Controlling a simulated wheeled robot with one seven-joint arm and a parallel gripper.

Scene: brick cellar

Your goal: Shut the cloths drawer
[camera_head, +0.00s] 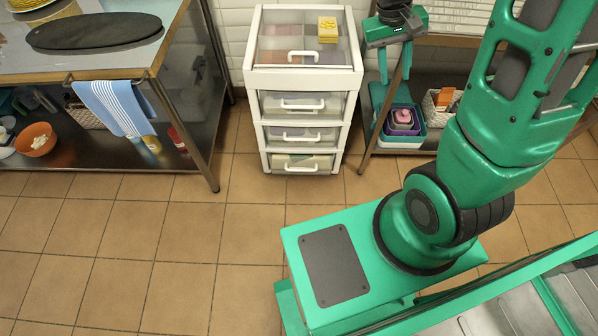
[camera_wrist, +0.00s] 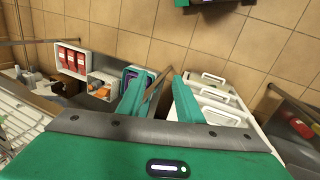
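A white drawer unit (camera_head: 254,108) with clear panels and white handles stands against the tiled wall in the head view. Three handled fronts are stacked below its wide top section (camera_head: 303,80), which juts out past them and has a handle of its own. Coloured contents show through the panels. I cannot tell for sure which is the cloths drawer or how far it stands out. In the wrist view the unit (camera_wrist: 246,120) is at the right, beyond my fingers. My gripper (camera_wrist: 159,79) is open and empty, its two green fingers apart.
A yellow sponge-like block (camera_head: 327,29) lies on the unit. A table with a striped cloth (camera_head: 117,106) stands at the left. Another rack at the right holds nested tubs (camera_head: 402,122) and a basket (camera_head: 437,108). Tiled floor (camera_head: 190,235) before the unit is clear.

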